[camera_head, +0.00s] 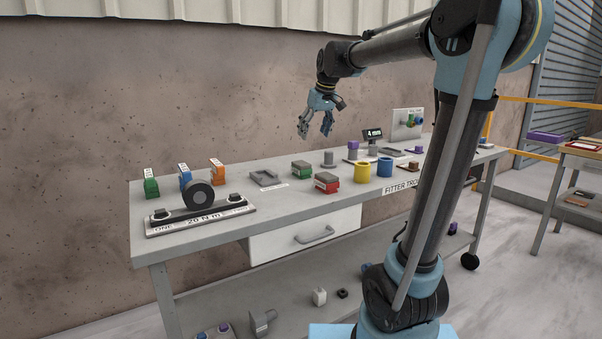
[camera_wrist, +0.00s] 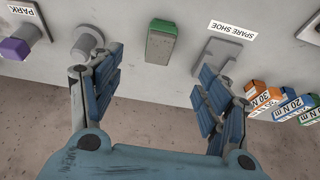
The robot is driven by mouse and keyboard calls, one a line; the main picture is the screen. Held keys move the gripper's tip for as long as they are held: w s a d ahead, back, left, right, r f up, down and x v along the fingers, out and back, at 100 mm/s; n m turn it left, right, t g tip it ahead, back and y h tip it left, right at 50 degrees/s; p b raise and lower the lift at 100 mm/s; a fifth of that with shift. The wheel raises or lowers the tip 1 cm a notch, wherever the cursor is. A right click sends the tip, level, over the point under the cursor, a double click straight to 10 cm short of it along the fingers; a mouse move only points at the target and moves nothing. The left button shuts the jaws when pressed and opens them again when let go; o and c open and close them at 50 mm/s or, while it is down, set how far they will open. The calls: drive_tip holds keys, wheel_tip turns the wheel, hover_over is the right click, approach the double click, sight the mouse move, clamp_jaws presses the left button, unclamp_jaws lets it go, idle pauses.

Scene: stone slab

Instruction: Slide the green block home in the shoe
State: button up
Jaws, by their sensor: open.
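The green block (camera_head: 302,170), with a grey top, stands on the bench near its middle. It also shows in the wrist view (camera_wrist: 161,41), between the finger lines and beyond the fingertips. A flat grey shoe (camera_head: 266,178) lies on the bench to the left of the block. In the wrist view this shoe (camera_wrist: 221,58) carries the label SPARE SHOE and is partly covered by a finger. My gripper (camera_head: 316,131) is open and empty, well above the bench behind the block. Its spread fingers show in the wrist view (camera_wrist: 160,80).
A red block (camera_head: 326,183) stands close in front of the green one. A grey peg (camera_head: 329,159) and yellow (camera_head: 362,172) and blue (camera_head: 385,167) cups stand to the right. Another flat grey holder (camera_head: 392,151) lies farther right. A torque fixture (camera_head: 200,214) fills the left end.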

sight(302, 163)
drive_tip(key=x, duration=0.5)
drive_tip(key=w+a+x, duration=0.1)
drive_tip(key=x, duration=0.5)
drive_tip(key=r+x, duration=0.1)
drive_tip(key=x, duration=0.5)
drive_tip(key=shift+w+a+f, duration=0.25)
drive_tip(key=shift+w, duration=0.15)
drive_tip(key=shift+c, duration=0.6)
drive_tip(key=c, duration=1.2)
